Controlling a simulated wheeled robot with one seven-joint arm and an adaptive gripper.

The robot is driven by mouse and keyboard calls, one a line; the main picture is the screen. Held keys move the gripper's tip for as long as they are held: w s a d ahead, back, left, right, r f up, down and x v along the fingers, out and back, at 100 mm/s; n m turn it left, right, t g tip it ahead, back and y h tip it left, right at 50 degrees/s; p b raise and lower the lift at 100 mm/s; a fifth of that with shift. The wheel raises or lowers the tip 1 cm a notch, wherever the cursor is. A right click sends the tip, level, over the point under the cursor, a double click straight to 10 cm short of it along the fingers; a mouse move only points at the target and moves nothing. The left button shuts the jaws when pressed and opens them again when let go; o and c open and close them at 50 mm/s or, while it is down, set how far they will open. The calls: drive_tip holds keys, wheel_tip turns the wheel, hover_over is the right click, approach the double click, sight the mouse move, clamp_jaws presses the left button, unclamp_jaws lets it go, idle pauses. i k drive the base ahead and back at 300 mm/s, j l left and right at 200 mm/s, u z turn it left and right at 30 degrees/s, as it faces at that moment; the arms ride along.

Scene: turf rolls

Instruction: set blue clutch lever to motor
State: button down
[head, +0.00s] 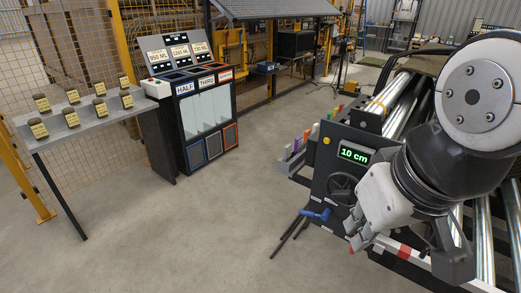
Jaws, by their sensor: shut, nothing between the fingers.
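The blue clutch lever (315,214) sticks out to the left from the lower front of the dark roller machine (333,165). Small white labels stand near it, too small to read. My gripper (356,245) is shut and empty, just right of the lever and a little lower in the picture. A gap shows between them in this view; their difference in depth is hard to tell. My arm hides the right part of the machine's front.
A handwheel (343,186), a green "10 cm" display (354,154) and a yellow button (327,141) sit above the lever. Dark rods (290,232) jut out low at left. A bin cabinet (205,118) and shelf of jars (75,118) stand left. Floor between is clear.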

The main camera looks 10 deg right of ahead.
sight(325, 215)
drive_tip(key=z, duration=0.4)
drive_tip(key=l+u, duration=0.1)
drive_tip(key=l, duration=0.2)
drive_tip(key=k+l+u, duration=0.15)
drive_tip(key=l, duration=0.15)
drive_tip(key=z, duration=1.5)
drive_tip(key=j+u, duration=0.35)
drive_tip(key=j, duration=0.25)
drive_tip(key=i+j+u, duration=0.15)
drive_tip(key=j+u, duration=0.15)
drive_tip(key=j, duration=0.25)
